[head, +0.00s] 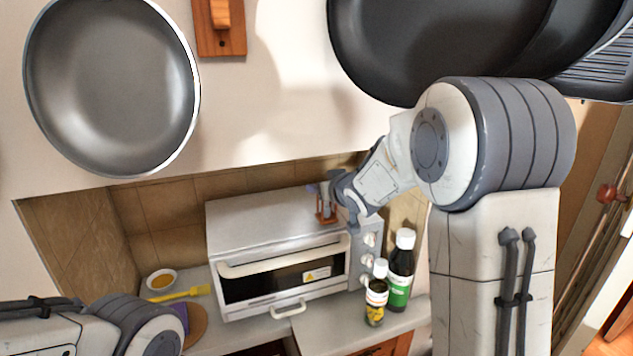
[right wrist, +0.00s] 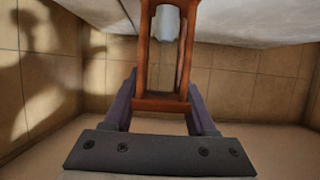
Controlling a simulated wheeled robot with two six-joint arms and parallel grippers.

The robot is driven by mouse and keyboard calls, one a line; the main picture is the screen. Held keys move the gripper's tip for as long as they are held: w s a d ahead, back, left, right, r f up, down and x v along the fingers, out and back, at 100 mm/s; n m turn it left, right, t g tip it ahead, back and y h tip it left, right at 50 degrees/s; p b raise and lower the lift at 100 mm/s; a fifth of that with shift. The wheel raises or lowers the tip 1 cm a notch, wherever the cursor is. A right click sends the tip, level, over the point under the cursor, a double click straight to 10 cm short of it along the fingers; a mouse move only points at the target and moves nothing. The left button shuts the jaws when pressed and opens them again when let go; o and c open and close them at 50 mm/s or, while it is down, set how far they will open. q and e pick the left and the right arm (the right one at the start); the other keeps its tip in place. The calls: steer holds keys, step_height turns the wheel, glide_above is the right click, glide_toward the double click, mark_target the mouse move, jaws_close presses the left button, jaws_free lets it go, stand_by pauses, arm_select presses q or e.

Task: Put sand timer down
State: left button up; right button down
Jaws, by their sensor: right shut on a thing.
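The sand timer (head: 326,206) is a small reddish-brown wooden frame around a pale glass bulb. In the head view it is at the right end of the toaster oven's top (head: 270,222). My right gripper (head: 329,190) is shut on it. In the right wrist view the timer (right wrist: 160,103) stands between the two dark purple fingers of my right gripper (right wrist: 162,108), its upper part cut off by the frame. I cannot tell whether the timer touches the oven top. My left arm shows at the lower left, but its gripper cannot be made out.
A dark bottle with a green label (head: 400,270) and a smaller brown bottle (head: 376,295) stand right of the oven. A yellow-filled bowl (head: 161,280) and a yellow utensil (head: 180,293) lie left of it. Pans (head: 110,85) hang above. The oven top's left part is clear.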

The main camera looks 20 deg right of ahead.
steer(key=shift+w+r, duration=0.1)
steer(key=shift+w, duration=0.6)
steer(key=p+x, duration=0.1)
steer(key=x, duration=0.2)
steer(key=shift+w+r, duration=0.1)
steer(key=shift+w, duration=0.2)
steer(key=shift+s+f, duration=0.1)
steer(key=shift+f, duration=0.25)
steer(key=shift+f, duration=0.1)
steer(key=shift+c, duration=1)
jaws_free()
